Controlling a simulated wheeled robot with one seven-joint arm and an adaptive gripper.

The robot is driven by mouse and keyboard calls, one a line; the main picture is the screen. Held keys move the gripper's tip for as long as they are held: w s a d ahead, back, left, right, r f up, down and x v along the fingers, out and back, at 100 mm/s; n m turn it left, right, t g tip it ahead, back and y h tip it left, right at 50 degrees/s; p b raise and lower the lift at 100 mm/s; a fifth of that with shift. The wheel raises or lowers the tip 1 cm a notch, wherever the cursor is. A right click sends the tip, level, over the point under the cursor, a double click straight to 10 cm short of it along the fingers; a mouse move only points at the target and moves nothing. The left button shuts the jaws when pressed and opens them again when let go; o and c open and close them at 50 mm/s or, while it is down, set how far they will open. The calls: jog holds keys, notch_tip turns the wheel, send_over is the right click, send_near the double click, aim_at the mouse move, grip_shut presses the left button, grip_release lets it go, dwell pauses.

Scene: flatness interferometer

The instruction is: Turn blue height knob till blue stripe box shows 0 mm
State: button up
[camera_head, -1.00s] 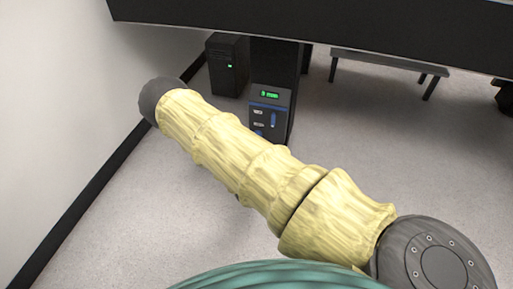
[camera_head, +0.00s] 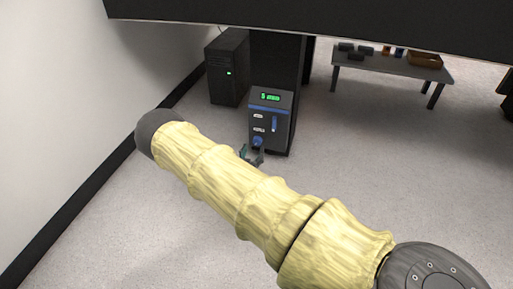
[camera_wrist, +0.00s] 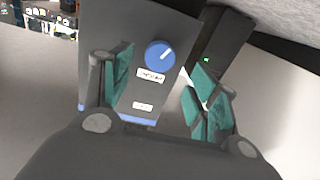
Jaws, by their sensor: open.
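The grey control box (camera_head: 284,125) with a blue stripe (camera_head: 268,104) stands against a black column. Its green display (camera_head: 270,97) appears to read 5, with blurred characters after it. The blue knob (camera_head: 258,142) is low on the box's front face. In the wrist view, the blue knob (camera_wrist: 160,55) has a white pointer line and lies between and beyond the teal fingertips. My gripper (camera_wrist: 158,88) is open and empty, with one finger on each side of the knob in that view. In the head view my gripper (camera_head: 251,155) shows just below the knob, partly behind my arm.
A black computer tower (camera_head: 227,70) with a green light stands left of the column. A dark tabletop (camera_head: 330,30) overhangs the box. A low bench (camera_head: 392,66) with small items is at the back right. The floor (camera_head: 380,150) right of the box is clear.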

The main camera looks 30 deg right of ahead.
aim_at(257, 142)
jog(key=shift+b+x, duration=1.05)
jog(key=shift+x, duration=1.75)
jog(key=c, duration=1)
